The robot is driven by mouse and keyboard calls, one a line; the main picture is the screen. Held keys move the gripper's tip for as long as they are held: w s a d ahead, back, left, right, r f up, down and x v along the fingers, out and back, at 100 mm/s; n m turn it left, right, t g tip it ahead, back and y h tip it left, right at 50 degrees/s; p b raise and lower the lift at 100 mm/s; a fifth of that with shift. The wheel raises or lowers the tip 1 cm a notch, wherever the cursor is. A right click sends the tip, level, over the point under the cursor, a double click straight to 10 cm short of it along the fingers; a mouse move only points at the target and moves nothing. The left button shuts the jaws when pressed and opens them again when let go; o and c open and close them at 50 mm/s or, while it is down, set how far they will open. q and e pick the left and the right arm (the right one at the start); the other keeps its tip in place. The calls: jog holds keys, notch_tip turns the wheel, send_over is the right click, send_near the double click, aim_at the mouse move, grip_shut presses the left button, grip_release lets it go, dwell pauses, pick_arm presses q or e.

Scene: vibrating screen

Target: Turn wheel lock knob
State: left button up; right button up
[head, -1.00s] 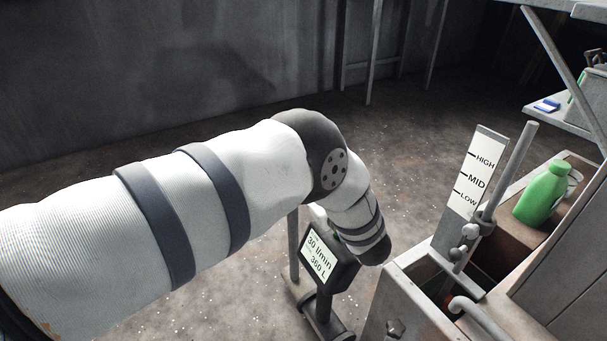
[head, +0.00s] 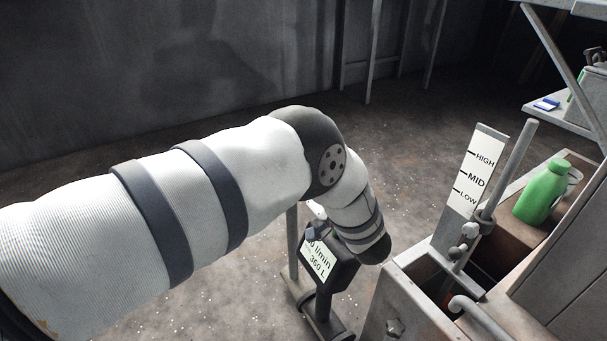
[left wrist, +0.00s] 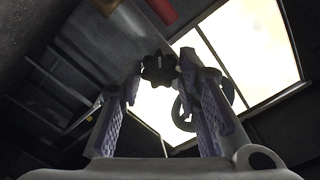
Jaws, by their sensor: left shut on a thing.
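In the left wrist view a dark lobed knob (left wrist: 158,68) sits between the fingertips of my left gripper (left wrist: 159,76), whose purple-grey fingers are shut on it. Part of a dark wheel-like ring (left wrist: 183,113) shows behind the right finger. In the head view my left forearm comes in from the left and bends down beside a display reading "l/min" and "360 L" (head: 318,262). The left fingers and the knob cannot be made out in the head view. My right gripper is in neither view.
A level plate marked HIGH, MID, LOW (head: 474,180) and a lever rod (head: 515,165) stand at the right. A green bottle (head: 541,193) stands on a brown box behind them. A metal tank edge (head: 405,310) lies at the lower right. The floor at the back is clear.

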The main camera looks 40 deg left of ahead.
pick_arm(q)
jog(key=shift+s+f+m+b, duration=0.1)
jog(key=shift+f+m+b, duration=0.1)
jog(key=shift+m, duration=2.3)
jog(key=shift+s+f+m+b, duration=0.1)
jog(key=shift+m+b, duration=0.05)
jog(key=shift+m, duration=2.35)
jog(key=o, duration=1.1)
jog(key=shift+r, duration=0.1)
jog(key=shift+o, duration=0.3)
jog(key=shift+w+r, duration=0.1)
jog(key=shift+d, duration=0.1)
